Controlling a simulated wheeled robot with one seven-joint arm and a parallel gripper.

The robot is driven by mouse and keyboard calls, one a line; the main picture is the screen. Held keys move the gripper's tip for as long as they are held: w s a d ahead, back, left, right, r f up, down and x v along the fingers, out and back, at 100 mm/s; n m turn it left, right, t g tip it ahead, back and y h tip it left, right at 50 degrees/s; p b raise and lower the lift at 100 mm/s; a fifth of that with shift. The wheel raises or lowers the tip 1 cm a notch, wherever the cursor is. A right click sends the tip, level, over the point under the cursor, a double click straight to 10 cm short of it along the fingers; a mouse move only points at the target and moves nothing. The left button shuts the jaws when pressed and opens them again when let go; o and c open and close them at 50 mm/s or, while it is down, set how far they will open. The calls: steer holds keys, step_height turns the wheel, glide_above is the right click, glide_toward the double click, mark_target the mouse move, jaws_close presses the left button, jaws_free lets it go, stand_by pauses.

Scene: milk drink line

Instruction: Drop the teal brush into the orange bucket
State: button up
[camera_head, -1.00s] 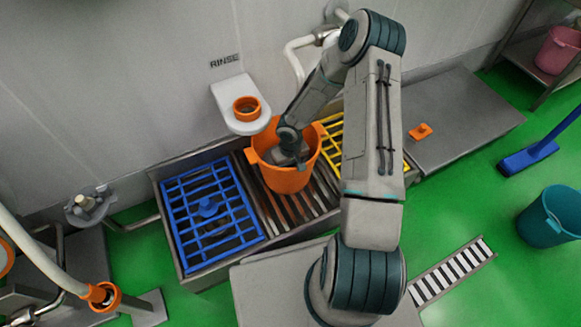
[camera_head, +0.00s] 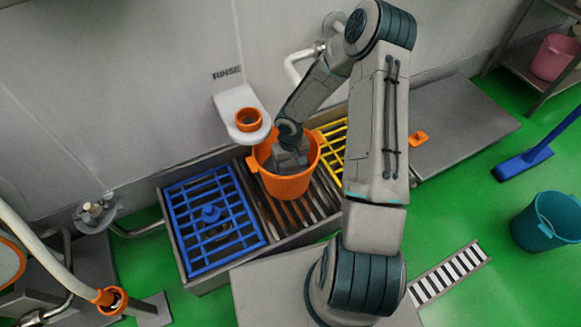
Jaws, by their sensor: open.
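The orange bucket (camera_head: 286,187) stands upright on the bare metal slats in the middle of the sink unit. My gripper (camera_head: 291,165) reaches down into the bucket's mouth. Its fingertips and the inside of the bucket are mostly hidden by the wrist and the rim. No teal brush can be made out; whether one lies inside the bucket cannot be seen.
A blue rack (camera_head: 213,240) lies left of the bucket and a yellow rack (camera_head: 333,140) right of it. A white bracket with an orange ring (camera_head: 249,119) juts from the wall behind. A teal bucket (camera_head: 546,221), blue broom (camera_head: 524,162) and small orange item (camera_head: 418,138) are to the right.

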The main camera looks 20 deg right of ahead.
steer(key=s+d+r+h+p, duration=0.1)
steer(key=s+d+r, duration=0.15)
steer(key=r, duration=0.95)
steer(key=s+d+r+h+p, duration=0.15)
steer(key=s+r, duration=0.25)
steer(key=r, duration=0.7)
steer(key=s+a+r+m+t+y+b, duration=0.1)
steer(key=s+a+r, duration=0.4)
steer(key=s+r, duration=0.7)
steer(key=shift+s+r+m+y, duration=0.15)
steer(key=shift+s+m+y, duration=0.35)
steer(key=shift+s+y, duration=0.35)
steer(key=shift+r, duration=0.1)
